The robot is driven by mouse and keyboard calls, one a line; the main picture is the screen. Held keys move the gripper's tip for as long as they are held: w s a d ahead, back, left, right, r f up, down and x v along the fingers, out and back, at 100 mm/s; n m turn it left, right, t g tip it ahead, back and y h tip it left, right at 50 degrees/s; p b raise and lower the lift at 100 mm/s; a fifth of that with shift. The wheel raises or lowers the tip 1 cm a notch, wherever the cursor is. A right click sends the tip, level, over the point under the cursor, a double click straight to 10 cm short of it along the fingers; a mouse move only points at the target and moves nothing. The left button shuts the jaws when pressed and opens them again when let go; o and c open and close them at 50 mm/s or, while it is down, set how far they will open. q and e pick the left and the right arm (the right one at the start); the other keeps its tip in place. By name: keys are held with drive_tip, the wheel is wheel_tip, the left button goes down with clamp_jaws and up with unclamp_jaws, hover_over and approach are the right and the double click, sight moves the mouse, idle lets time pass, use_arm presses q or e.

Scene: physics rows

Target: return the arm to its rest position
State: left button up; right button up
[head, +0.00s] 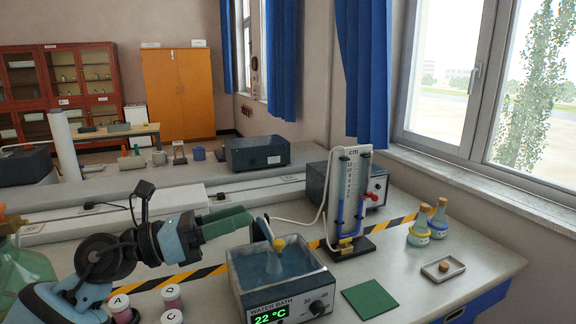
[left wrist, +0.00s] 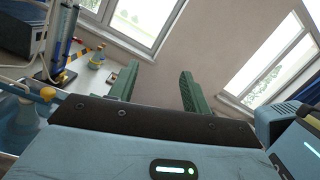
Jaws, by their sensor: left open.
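My left arm (head: 95,262) comes in from the lower left of the head view, bent over the bench. Its gripper (head: 238,222) has green fingers pointing right, above the back left of the water bath (head: 312,284). In the left wrist view the gripper (left wrist: 157,90) has its two fingers spread wide, with nothing between them; window and wall show beyond. A flask with a yellow stopper (head: 279,243) stands in the bath, apart from the fingers as far as I can tell. My right gripper is in neither view.
Jars (head: 172,298) stand beside my arm at the front. A manometer stand (head: 350,195) is behind the bath. Two stoppered flasks (head: 419,229), a small tray (head: 436,273) and a green mat (head: 369,299) are to the right. Bare bench lies between them.

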use_arm(q)
drive_tip(key=s+a+f+n+t+y, duration=0.2)
drive_tip(key=f+n+t+y, duration=0.2)
drive_tip(key=f+n, duration=0.6)
drive_tip(key=s+a+f+n+t+y, duration=0.2)
drive_tip(key=a+f+n+t+y, duration=0.1)
drive_tip(key=f+n, duration=0.7)
drive_tip(key=s+a+f+n+t+y, duration=0.2)
drive_tip(key=f+n+t+y, duration=0.2)
drive_tip(key=f+n, duration=0.6)
drive_tip(key=s+a+f+n+g+y, duration=0.2)
drive_tip(key=s+f+n+g, duration=0.2)
drive_tip(key=s+f+n, duration=0.3)
drive_tip(key=s+a+f+n+g+y+p, duration=0.1)
drive_tip(key=s+f+n+g, duration=0.4)
drive_tip(key=s+f, duration=1)
drive_tip(key=s+a+n+y, duration=0.1)
drive_tip(key=s+n+y, duration=0.1)
drive_tip(key=s, duration=0.2)
drive_tip(key=shift+s, duration=0.3)
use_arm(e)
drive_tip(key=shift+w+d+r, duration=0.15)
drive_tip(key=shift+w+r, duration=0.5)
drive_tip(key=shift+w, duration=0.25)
use_arm(q)
drive_tip(key=shift+r, duration=0.1)
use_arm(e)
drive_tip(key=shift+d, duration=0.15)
